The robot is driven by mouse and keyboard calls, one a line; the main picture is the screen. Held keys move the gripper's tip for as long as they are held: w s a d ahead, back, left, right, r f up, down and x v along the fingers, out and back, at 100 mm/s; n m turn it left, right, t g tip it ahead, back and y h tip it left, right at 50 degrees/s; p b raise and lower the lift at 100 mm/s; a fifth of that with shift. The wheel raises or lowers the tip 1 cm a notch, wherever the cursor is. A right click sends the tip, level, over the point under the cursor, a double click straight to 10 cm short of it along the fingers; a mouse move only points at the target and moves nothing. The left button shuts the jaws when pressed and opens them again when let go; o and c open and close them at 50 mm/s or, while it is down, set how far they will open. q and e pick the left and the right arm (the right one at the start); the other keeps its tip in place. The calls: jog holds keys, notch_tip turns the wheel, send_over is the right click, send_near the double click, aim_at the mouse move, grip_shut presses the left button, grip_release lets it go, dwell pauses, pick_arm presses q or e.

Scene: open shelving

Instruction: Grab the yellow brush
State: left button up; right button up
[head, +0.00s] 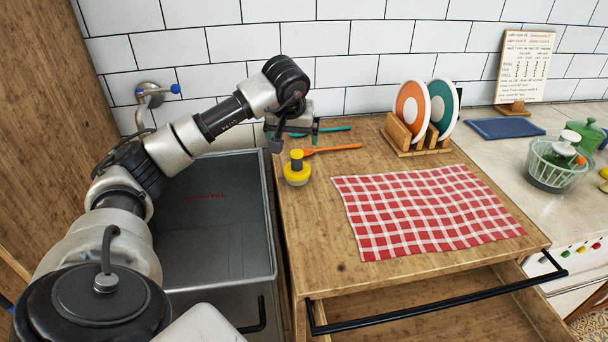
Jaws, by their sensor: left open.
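A yellow brush (297,170) with a round yellow base and a dark band below its yellow top stands upright on the wooden counter (300,230), near the sink-side edge. My left arm reaches in from the left over the sink. My left gripper (294,145) is open, just behind and above the brush in the picture. Its fingers point down, and nothing shows between them. I cannot tell the exact gap between gripper and brush. My right gripper is not in view.
An orange utensil (335,149) and a teal utensil (334,129) lie just behind the brush. A red checkered cloth (425,210) covers the middle of the counter. A plate rack (418,147) holds plates. The sink (215,220) is left; an open drawer (450,308) is below.

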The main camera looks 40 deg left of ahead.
aim_at(297, 153)
pick_arm(q)
jog(key=x, duration=0.4)
jog(key=shift+w+d+f, duration=0.1)
jog(key=shift+w+a+f, duration=0.1)
jog(key=shift+a+f, duration=0.1)
jog(key=shift+f, duration=0.4)
jog(key=shift+p+x, duration=0.5)
jog(key=shift+x, duration=2.25)
jog(key=shift+d, duration=0.15)
jog(key=c, duration=1)
jog(key=shift+r, duration=0.1)
